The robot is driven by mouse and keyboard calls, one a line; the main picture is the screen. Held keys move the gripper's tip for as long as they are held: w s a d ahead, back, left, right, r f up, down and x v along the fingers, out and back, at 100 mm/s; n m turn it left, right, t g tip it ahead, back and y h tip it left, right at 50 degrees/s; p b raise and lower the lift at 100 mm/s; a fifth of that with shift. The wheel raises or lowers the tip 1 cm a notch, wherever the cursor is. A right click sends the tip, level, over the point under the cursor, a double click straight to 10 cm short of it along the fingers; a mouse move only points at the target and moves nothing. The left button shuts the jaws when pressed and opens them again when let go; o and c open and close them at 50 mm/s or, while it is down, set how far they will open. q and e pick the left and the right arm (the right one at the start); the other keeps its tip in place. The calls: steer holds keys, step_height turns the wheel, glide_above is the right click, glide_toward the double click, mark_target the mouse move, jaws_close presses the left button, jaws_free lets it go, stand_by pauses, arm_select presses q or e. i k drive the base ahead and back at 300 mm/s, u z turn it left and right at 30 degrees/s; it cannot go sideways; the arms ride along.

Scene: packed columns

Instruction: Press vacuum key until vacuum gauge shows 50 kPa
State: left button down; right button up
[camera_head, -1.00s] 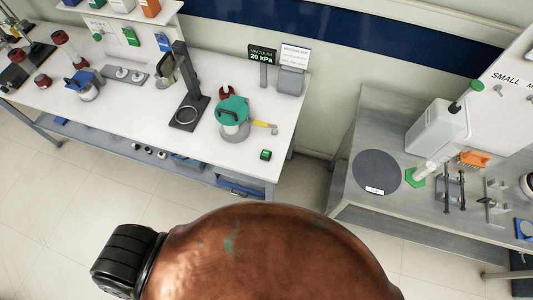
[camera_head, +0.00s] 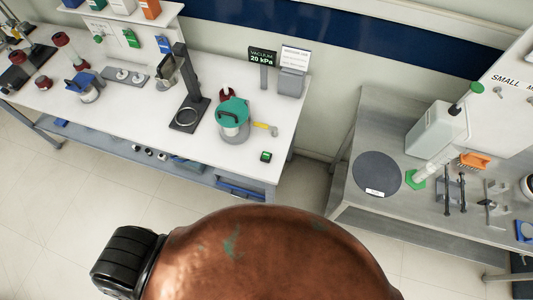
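The vacuum gauge display (camera_head: 262,55) stands on a post at the back of the white bench and reads "VACUUM 20 kPa". A small dark key with a green top (camera_head: 265,157) sits near the bench's front right corner; it is likely the vacuum key, but no label on it is readable. A grey vessel with a teal lid (camera_head: 233,120) stands behind and left of it, with a yellow-handled valve (camera_head: 262,126) at its right side. Neither of my grippers is in view.
A white sign box (camera_head: 293,70) stands beside the gauge. A black stand (camera_head: 187,100) is left of the vessel. A metal bench (camera_head: 345,205) with a dark round mat (camera_head: 377,172) is at right, past a floor gap. The white bench's front edge near the key is clear.

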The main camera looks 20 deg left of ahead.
mark_target(265, 155)
steer(key=z, duration=1.4)
steer(key=i, duration=0.55)
steer(key=u, duration=2.55)
